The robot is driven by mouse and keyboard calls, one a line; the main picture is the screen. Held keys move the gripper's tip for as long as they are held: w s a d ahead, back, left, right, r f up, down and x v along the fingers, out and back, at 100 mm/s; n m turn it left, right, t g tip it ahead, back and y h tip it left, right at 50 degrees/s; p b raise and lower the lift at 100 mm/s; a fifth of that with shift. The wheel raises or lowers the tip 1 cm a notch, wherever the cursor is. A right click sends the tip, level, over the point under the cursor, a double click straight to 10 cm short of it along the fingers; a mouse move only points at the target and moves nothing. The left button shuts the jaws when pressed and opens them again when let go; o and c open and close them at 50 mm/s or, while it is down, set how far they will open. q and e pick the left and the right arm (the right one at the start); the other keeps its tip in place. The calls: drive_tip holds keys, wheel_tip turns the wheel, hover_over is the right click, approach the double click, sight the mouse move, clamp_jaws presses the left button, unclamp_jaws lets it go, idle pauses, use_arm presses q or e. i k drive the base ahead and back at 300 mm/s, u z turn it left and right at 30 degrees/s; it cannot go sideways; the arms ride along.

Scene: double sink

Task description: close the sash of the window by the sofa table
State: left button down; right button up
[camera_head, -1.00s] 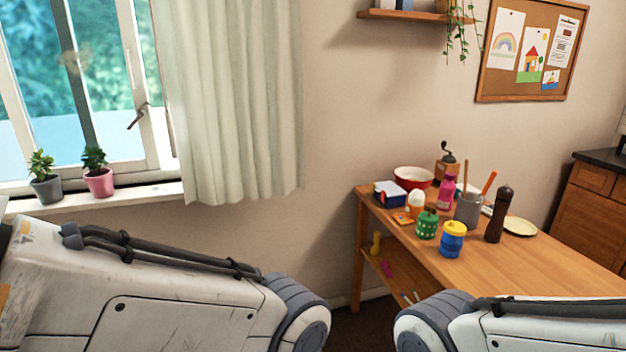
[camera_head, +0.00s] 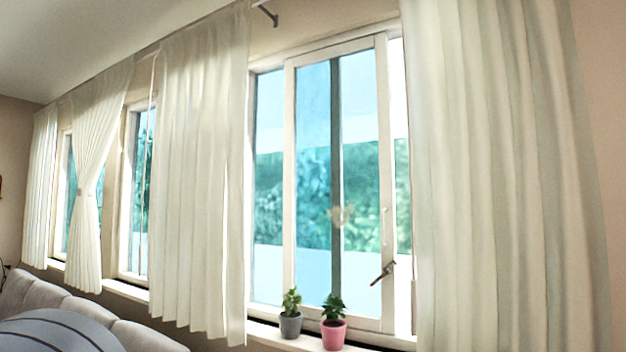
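A white-framed window stands between two pale curtains, right of the middle. Its sash (camera_head: 384,165) has a dark handle (camera_head: 383,273) low on its right side, slanting down to the left. A bright gap shows between the sash's right edge and the outer frame, so the sash looks ajar; how far cannot be told. Two more windows, partly behind curtains, stand further left (camera_head: 137,190) and (camera_head: 66,200); whether their sashes are open cannot be told. No sofa table shows. Neither of my grippers is in view.
A grey plant pot (camera_head: 291,326) and a pink plant pot (camera_head: 333,336) stand on the sill (camera_head: 270,334) in front of the sash. A pale curtain (camera_head: 490,180) hangs right of it, another (camera_head: 200,180) left. A grey sofa (camera_head: 90,308) stands at lower left.

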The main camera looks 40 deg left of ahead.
sight(387, 323)
drive_tip(key=u, duration=0.5)
drive_tip(key=i, duration=2)
